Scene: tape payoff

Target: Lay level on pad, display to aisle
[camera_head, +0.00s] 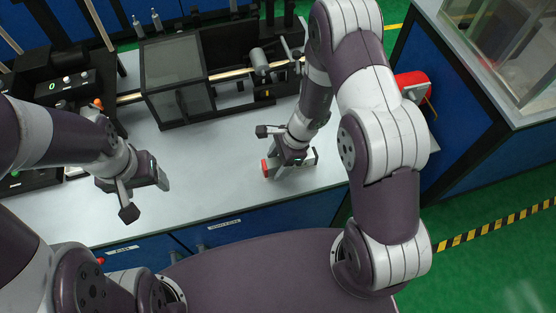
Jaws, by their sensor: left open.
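A small bar-shaped device (308,158) with a red end, perhaps the level, is on or just above the front part of the light grey bench. My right gripper (288,158) is pointing down right at it and hides its middle; I cannot tell whether the fingers are closed on it. Its display side cannot be made out. My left gripper (146,198) is open and empty over the left part of the bench. I cannot pick out the pad.
A machine with a dark see-through box (177,80) and a long rod stands along the back of the bench (225,160). Dark units with buttons (65,86) stand at left. A red object (411,85) is beyond my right arm. The bench between the grippers is clear.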

